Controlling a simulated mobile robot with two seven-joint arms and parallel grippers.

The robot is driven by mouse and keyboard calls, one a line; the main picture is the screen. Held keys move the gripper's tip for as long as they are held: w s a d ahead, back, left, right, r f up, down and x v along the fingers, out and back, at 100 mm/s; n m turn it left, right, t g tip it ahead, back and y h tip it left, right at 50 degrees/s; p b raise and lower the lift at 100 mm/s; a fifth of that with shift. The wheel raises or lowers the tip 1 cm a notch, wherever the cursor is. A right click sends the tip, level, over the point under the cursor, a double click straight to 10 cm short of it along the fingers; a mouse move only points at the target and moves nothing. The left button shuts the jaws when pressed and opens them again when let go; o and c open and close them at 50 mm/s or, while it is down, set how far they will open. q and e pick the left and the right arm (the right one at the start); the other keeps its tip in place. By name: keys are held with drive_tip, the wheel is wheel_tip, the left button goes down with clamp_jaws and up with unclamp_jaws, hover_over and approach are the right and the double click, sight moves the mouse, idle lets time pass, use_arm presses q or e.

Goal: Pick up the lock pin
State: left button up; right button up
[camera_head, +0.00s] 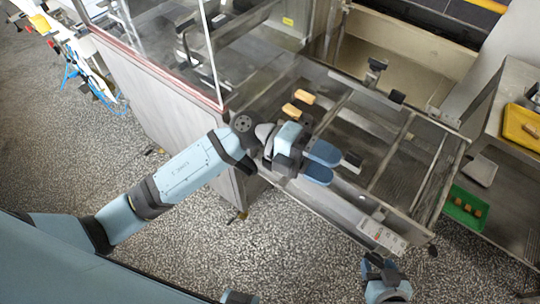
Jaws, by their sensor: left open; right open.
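My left gripper (326,164) is over the near side of the metal mesh frame (375,182). Its two blue fingers are apart, with nothing visible between them. A small dark and pale piece (352,161) sits on the frame just beyond the fingertips; I cannot tell whether it is the lock pin. Dark fittings stand on the far rail, one upright (376,66) and one lower (397,96). My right gripper (379,266) is low in the picture, in front of the frame's near corner, open and apart from it. No lock pin is clearly identifiable.
Two tan bars (304,97) lie on the mesh behind my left gripper. A clear guard panel (211,50) rises at the left. A yellow tray (522,127) and a green tray (466,208) with small brown pieces are at the right. A control panel (382,236) is on the near corner.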

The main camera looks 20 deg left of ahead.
use_arm(q)
drive_tip(key=w+a+f+m+y, duration=0.1)
drive_tip(key=a+y, duration=0.1)
drive_tip(key=y, duration=0.2)
drive_tip(key=w+a+f+m+y, duration=0.1)
drive_tip(key=w+a+f+y, duration=0.1)
drive_tip(key=a+y, duration=0.1)
drive_tip(key=w+a+f+m+t+y, duration=0.1)
drive_tip(key=w+a+y, duration=0.1)
drive_tip(key=y, duration=0.3)
drive_tip(key=shift+w+a+f+b, duration=0.2)
drive_tip(key=shift+f+b, duration=0.2)
drive_tip(key=w+a+r+n+t+y, duration=0.1)
drive_tip(key=w+a+t+y, duration=0.2)
drive_tip(key=w+a+y, duration=0.3)
drive_tip(key=f, duration=0.2)
drive_tip(key=s+f, duration=0.1)
drive_tip(key=f, duration=0.2)
drive_tip(key=a+f, duration=0.1)
drive_tip(key=f, duration=0.1)
drive_tip(key=shift+s+f+p, duration=0.15)
drive_tip(key=shift+s+p, duration=0.1)
drive_tip(key=shift+p, duration=0.15)
wheel_tip(320, 180, down, 5)
drive_tip(key=shift+s+d+r+p, duration=0.1)
drive_tip(key=shift+s+d+p, duration=0.05)
drive_tip(key=shift+p, duration=0.6)
drive_tip(key=shift+f, duration=0.35)
